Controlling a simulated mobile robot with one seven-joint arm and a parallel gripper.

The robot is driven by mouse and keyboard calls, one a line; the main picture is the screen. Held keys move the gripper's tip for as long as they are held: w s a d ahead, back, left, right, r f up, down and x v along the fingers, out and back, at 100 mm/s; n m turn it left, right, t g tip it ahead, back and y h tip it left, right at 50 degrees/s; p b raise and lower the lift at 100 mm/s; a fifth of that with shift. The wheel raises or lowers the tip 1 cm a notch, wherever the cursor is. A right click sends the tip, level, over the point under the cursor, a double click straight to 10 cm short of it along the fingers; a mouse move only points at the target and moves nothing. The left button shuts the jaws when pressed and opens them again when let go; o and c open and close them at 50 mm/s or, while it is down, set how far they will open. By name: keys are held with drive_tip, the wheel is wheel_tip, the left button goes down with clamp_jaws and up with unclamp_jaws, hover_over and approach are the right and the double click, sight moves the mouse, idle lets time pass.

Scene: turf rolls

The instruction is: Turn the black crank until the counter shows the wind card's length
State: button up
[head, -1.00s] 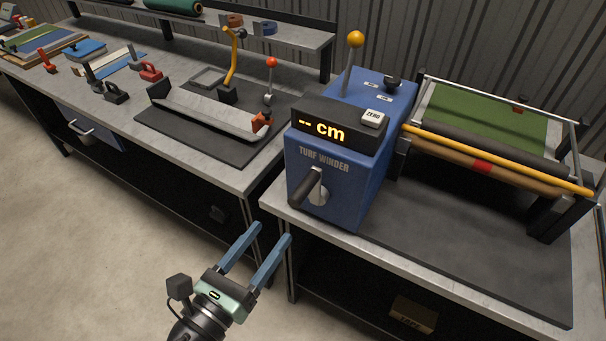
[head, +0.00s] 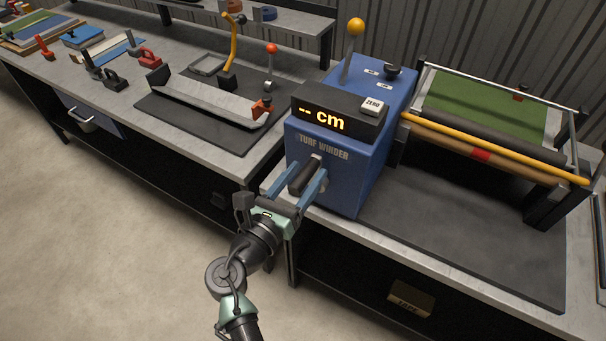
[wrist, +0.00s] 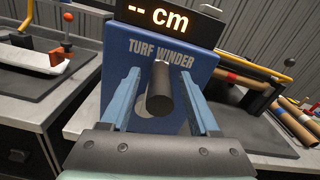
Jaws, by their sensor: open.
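The blue turf winder (head: 340,188) stands on the right bench. Its counter (head: 328,118) shows "-- cm" in yellow, and it reads the same in the wrist view (wrist: 157,17). The black crank handle (head: 303,176) sticks out from the winder's front. My gripper (head: 306,177) is open, with one blue finger on each side of the handle. In the wrist view the handle (wrist: 160,88) lies between the fingers (wrist: 161,92), with a gap visible on both sides. I cannot make out a wind card in these views.
A white ZERO button (head: 371,106), a black knob (head: 393,73) and a yellow-topped lever (head: 355,27) are on the winder. A yellow bar (head: 490,150) crosses the roller frame at right. A metal trough (head: 208,103) lies on the left bench.

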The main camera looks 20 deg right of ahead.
clamp_jaws()
idle(1.4)
